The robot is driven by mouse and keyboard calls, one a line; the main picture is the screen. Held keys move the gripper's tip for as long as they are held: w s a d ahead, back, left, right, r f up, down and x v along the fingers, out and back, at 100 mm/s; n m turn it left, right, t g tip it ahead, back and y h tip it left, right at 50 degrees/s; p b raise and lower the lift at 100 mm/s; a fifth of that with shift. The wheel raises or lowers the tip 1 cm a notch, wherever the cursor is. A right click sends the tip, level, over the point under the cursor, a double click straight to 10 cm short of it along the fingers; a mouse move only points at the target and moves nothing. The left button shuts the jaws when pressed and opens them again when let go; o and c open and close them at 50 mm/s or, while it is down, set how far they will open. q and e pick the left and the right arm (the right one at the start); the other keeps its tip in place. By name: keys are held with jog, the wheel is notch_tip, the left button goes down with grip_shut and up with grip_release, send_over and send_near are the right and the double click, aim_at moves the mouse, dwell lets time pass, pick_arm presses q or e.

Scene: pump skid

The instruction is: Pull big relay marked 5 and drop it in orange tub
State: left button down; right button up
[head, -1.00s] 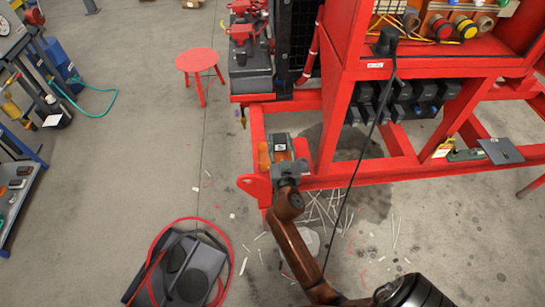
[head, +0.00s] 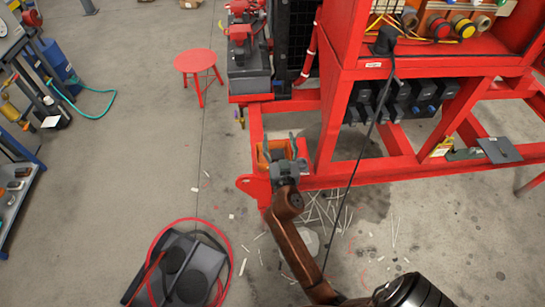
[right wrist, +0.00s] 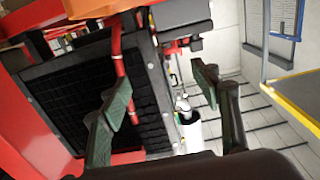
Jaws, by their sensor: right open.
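My right gripper (head: 280,150) is open over the orange tub (head: 262,156), with its fingers spread and nothing between them. The tub sits at the near left corner of the red frame, and the gripper hides part of it. The relay marked 5 cannot be made out in any view now, and the tub's inside is mostly hidden. In the right wrist view, the open fingers (right wrist: 160,95) show an empty gap. My left gripper is not in view.
The red skid frame (head: 400,175) spans the right, with a row of dark relays (head: 400,102) under its cabinet. A black cable (head: 352,190) hangs right of my arm. A red stool (head: 199,60) and a coiled red hose (head: 150,250) stand on open floor.

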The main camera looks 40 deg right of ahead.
notch_tip(320, 180, up, 10)
jog(key=shift+f, duration=0.25)
dwell(0.4)
